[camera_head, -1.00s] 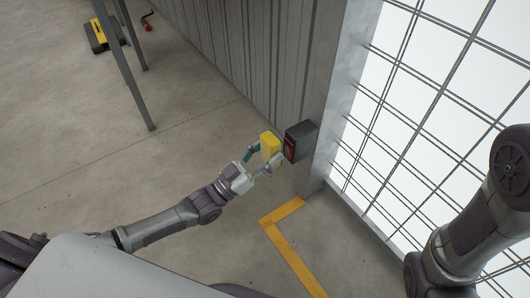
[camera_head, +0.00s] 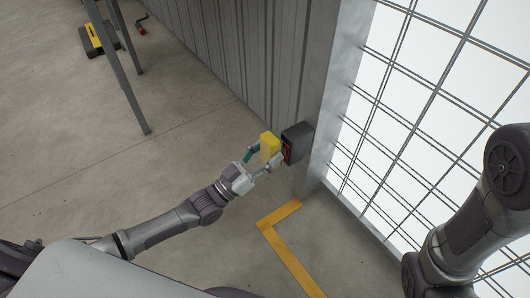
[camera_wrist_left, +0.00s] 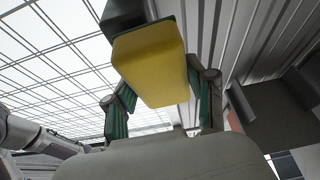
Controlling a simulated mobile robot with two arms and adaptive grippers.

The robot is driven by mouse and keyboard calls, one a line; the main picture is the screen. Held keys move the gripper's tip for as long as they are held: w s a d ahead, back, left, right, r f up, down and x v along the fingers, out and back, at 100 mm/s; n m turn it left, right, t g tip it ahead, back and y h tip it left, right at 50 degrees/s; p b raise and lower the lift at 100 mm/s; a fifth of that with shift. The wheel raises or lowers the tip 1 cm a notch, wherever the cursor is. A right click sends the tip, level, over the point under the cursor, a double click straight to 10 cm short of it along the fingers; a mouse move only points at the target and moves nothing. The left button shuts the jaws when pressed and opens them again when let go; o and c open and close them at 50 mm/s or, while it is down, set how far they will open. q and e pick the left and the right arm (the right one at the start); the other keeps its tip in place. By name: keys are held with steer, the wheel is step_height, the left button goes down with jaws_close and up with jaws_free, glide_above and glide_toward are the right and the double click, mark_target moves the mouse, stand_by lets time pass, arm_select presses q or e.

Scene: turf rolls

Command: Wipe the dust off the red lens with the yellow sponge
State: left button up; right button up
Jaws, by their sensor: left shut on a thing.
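The yellow sponge (camera_head: 270,144) is held between the fingers of my left gripper (camera_head: 263,157). In the left wrist view the sponge (camera_wrist_left: 152,68) fills the space between the green-padded fingers (camera_wrist_left: 162,108). The red lens (camera_head: 287,150) is on the face of a dark box (camera_head: 298,137) fixed to the metal post. The sponge is right beside the lens face and partly covers it; I cannot tell whether they touch. In the left wrist view the box (camera_wrist_left: 122,13) shows behind the sponge, with its lens hidden. Any dust is too small to see. My right gripper is out of view.
The metal post (camera_head: 322,120) stands between a corrugated wall (camera_head: 235,55) and a bright wire-mesh panel (camera_head: 430,90). A yellow line (camera_head: 283,240) marks the floor below. Grey table legs (camera_head: 120,65) stand at upper left. The concrete floor on the left is open.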

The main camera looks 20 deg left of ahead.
mark_target(287, 152)
arm_select(q)
steer(key=shift+w+d, duration=0.25)
steer(key=shift+w, duration=0.05)
steer(key=shift+s+d+r+p, duration=0.15)
steer(key=shift+s+d+p, duration=0.4)
steer(key=shift+d, duration=0.1)
steer(key=shift+s+d+p, duration=0.35)
steer(key=shift+s+d, duration=0.15)
steer(key=shift+d, duration=0.05)
steer(key=shift+s+d, duration=0.2)
steer(key=shift+d, duration=0.2)
steer(key=shift+w+a, duration=0.7)
steer(key=shift+a, duration=0.05)
steer(key=shift+w+a+b, duration=0.35)
steer(key=shift+w+a, duration=0.45)
steer(key=shift+a, duration=0.05)
steer(key=shift+c, duration=0.4)
